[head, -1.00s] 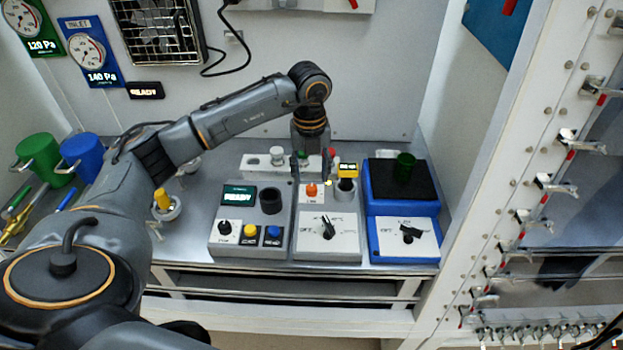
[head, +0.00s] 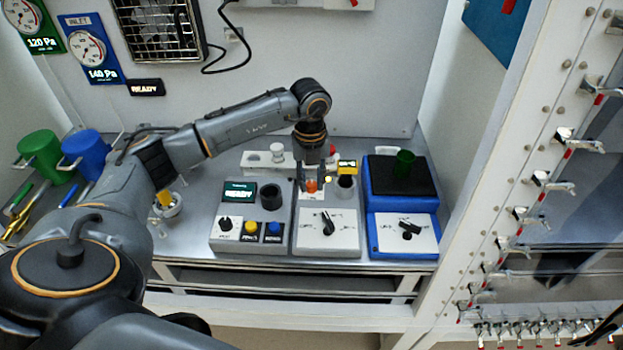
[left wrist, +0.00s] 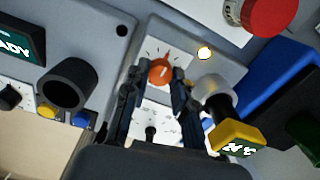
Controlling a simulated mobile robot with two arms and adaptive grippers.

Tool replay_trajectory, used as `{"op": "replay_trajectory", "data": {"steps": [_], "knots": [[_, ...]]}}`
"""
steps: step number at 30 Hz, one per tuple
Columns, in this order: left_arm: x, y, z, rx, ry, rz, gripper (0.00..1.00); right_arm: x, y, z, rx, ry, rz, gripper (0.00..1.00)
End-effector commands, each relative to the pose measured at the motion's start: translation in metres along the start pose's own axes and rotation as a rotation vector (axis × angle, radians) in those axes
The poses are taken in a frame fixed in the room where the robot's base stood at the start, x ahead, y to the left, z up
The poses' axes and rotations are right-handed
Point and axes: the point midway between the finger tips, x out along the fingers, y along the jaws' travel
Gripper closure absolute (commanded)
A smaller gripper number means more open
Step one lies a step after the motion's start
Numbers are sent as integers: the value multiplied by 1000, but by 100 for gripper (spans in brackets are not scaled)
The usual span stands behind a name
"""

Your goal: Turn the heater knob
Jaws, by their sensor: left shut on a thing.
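The orange knob (head: 312,186) sits on a white dial plate at the back of the middle grey unit (head: 300,250). In the left wrist view the fingertips of my left gripper (left wrist: 159,80) flank the knob closely. A black knob (head: 327,224) stands on the front panel of the same unit. My right gripper is not in view.
A yellow-tagged cylinder (left wrist: 217,100) stands close right of my fingers, near a lit lamp (left wrist: 204,53). A black cup (head: 270,197) is to the left. A red button (left wrist: 270,12) is behind.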

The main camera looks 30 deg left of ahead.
Motion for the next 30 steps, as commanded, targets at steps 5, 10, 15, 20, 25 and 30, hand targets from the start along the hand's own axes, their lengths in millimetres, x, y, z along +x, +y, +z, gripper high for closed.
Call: {"op": "replay_trajectory", "data": {"steps": [5, 10, 15, 20, 25, 30], "knots": [[1, 0, 0, 22, 0, 0, 100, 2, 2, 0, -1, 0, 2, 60], [2, 0, 0, 93, 1, 1, 100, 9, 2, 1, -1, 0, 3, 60], [2, 0, 0, 217, 3, -1, 100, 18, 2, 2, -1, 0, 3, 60], [2, 0, 1, 364, 4, -1, 100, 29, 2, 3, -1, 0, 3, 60], [2, 0, 1, 526, 7, -1, 100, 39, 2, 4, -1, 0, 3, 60], [2, 0, 1, 687, 10, -1, 100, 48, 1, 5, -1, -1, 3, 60]]}}
